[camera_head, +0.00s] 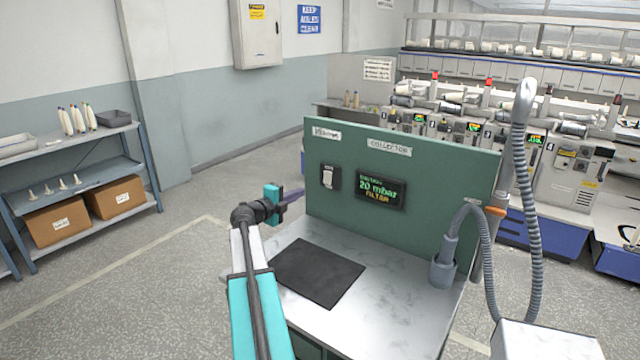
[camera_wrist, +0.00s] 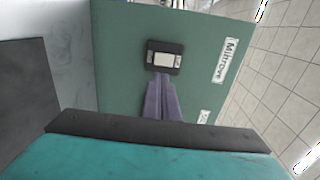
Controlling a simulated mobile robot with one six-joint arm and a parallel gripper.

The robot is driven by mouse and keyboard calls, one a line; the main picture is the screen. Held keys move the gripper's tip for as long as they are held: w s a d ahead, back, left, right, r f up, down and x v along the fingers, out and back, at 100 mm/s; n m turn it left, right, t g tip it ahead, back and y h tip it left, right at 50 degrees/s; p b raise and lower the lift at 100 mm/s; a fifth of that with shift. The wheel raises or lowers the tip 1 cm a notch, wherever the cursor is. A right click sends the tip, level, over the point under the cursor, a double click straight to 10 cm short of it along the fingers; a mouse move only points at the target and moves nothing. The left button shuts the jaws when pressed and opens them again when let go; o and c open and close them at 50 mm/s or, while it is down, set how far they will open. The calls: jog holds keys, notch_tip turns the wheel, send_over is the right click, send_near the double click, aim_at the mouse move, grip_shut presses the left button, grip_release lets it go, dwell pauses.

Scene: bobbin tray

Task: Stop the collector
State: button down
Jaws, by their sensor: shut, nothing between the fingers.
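The collector is a green upright panel (camera_head: 420,165) with a "COLLECTOR" label at the back of a grey-white worktop. Its white rocker switch (camera_head: 328,178) sits in a dark plate on the left of the panel. A lit display (camera_head: 380,191) beside the switch reads 20 mbar and FILTER. My gripper (camera_head: 301,191), with purple fingers, is at the panel's left edge, left of the switch. In the wrist view the switch (camera_wrist: 164,59) lies just beyond the tips of my shut, empty gripper (camera_wrist: 159,78). I cannot tell whether they touch.
A black mat (camera_head: 318,273) lies on the worktop. A grey hose (camera_head: 535,190) and a cup-shaped nozzle holder (camera_head: 443,272) stand at the panel's right. A shelf (camera_head: 95,180) with boxes is far left; winding machines stand behind. The floor at left is clear.

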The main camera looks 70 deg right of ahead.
jog(key=shift+d, duration=0.15)
jog(key=p, duration=0.5)
send_near(326, 181)
jog(key=x, duration=0.5)
jog(key=shift+w+d+r, duration=0.15)
jog(key=shift+d, duration=0.6)
jog(key=shift+s+f, duration=0.25)
jog(key=shift+s, duration=0.05)
